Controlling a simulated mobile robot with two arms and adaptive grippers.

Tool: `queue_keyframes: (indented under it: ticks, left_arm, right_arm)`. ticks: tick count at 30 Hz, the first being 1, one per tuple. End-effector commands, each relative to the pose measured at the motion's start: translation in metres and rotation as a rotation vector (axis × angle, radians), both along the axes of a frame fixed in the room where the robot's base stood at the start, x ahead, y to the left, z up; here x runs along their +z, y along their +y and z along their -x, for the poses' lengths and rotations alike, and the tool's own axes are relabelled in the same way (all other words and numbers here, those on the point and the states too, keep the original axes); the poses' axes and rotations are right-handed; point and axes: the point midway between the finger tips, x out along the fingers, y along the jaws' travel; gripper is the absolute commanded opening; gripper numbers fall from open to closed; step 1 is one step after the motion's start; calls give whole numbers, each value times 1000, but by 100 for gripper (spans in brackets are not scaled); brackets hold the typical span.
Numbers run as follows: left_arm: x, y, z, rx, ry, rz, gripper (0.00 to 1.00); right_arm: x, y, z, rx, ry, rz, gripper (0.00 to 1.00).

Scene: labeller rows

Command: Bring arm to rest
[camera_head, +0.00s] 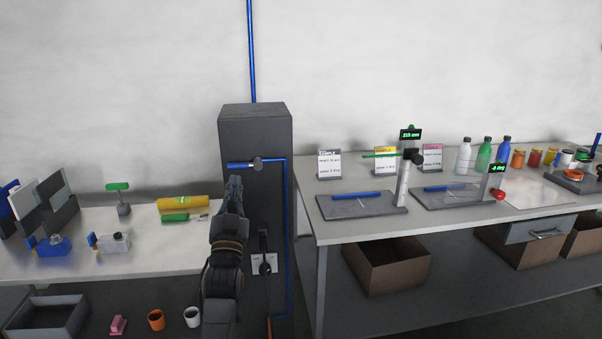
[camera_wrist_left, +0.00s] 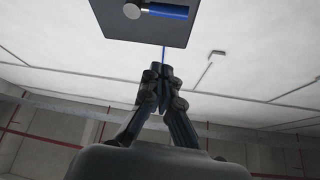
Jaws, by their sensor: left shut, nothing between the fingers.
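My left gripper (camera_head: 234,186) points up in front of the dark grey cabinet (camera_head: 255,120) in the head view. Its fingers are shut and hold nothing. In the left wrist view the closed fingertips (camera_wrist_left: 161,70) meet in the middle, with the ceiling behind them. The cabinet carries a blue valve handle (camera_head: 241,165) on a round grey hub, just above the fingertips in the head view. In the left wrist view the blue handle (camera_wrist_left: 168,11) is at the top, apart from the fingers. My right gripper is not in view.
The left table (camera_head: 60,268) holds a yellow bottle (camera_head: 183,202), a green-handled tool (camera_head: 176,218) and small containers. The right table (camera_head: 330,226) holds measuring stands, sign cards and bottles. A lever (camera_head: 264,250) is on the cabinet, close right of my forearm. Cardboard boxes (camera_head: 385,270) stand below.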

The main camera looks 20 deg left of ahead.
Motion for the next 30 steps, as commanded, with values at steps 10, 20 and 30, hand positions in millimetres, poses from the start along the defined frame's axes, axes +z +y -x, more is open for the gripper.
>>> queue_keyframes:
  ticks: [10, 20, 30]
  left_arm:
    - [-71, -19, -24, -66, 139, 42, 0]
    - [-311, -87, -25, -231, 590, 179, 0]
    - [-538, -147, 89, -320, 1055, 311, 0]
  right_arm:
    - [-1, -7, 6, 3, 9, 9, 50]
    - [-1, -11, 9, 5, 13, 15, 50]
    - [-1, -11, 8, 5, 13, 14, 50]
